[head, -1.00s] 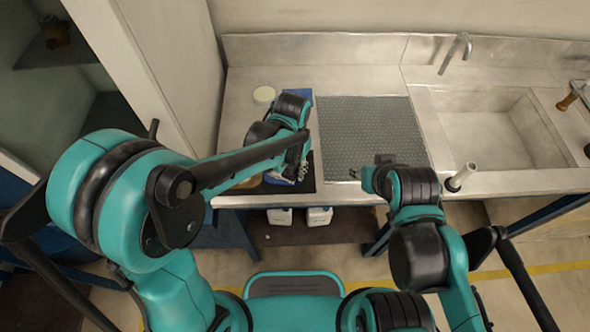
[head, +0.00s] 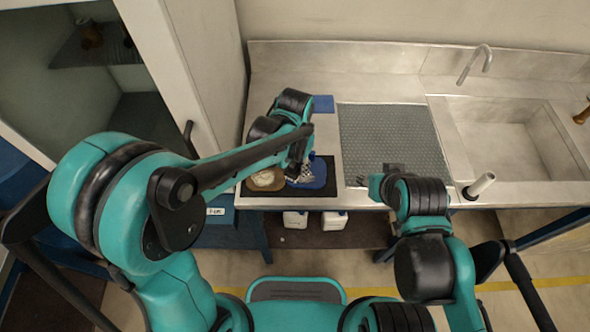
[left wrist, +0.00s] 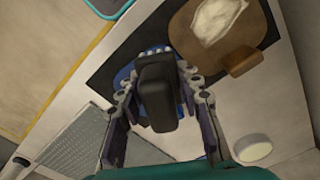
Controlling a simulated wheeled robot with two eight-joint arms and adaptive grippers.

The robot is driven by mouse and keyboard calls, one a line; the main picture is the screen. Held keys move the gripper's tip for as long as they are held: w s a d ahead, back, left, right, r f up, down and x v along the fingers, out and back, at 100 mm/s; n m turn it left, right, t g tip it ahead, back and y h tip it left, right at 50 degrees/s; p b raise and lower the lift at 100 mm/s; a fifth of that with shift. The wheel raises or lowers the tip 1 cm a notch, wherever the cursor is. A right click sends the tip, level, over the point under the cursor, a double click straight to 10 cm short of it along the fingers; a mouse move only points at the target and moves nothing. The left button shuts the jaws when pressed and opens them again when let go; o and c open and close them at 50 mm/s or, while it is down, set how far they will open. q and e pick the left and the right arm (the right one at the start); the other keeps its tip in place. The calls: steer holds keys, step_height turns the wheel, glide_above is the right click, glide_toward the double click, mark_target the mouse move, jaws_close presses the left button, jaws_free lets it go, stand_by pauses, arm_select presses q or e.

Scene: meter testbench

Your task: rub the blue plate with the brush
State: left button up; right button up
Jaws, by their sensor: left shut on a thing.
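The blue plate (head: 318,173) lies on a black mat at the front edge of the counter. Its edge also shows in the left wrist view (left wrist: 122,77), partly hidden by the brush. My left gripper (head: 298,174) is over the plate's left part. In the left wrist view, its fingers (left wrist: 158,112) are shut on the brush, whose dark block (left wrist: 157,90) sits between them. Whether the bristles touch the plate is hidden. My right gripper (head: 377,184) is near the counter's front edge, with its jaws unclear.
A brown board (head: 262,188) with a pale item (head: 264,178) lies left of the plate, close to my left gripper. A grey textured mat (head: 388,140) and a sink (head: 515,135) are to the right. A white round container (left wrist: 252,150) shows in the wrist view.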

arm_select(q)
steer(key=r+p, duration=0.1)
steer(key=r, duration=0.1)
steer(key=shift+w+a+r+p, duration=0.1)
steer(key=shift+a+r+p, duration=0.1)
steer(key=shift+r+p, duration=0.15)
steer(key=shift+d+r+p, duration=0.1)
steer(key=shift+r+p, duration=0.65)
steer(key=shift+r, duration=0.35)
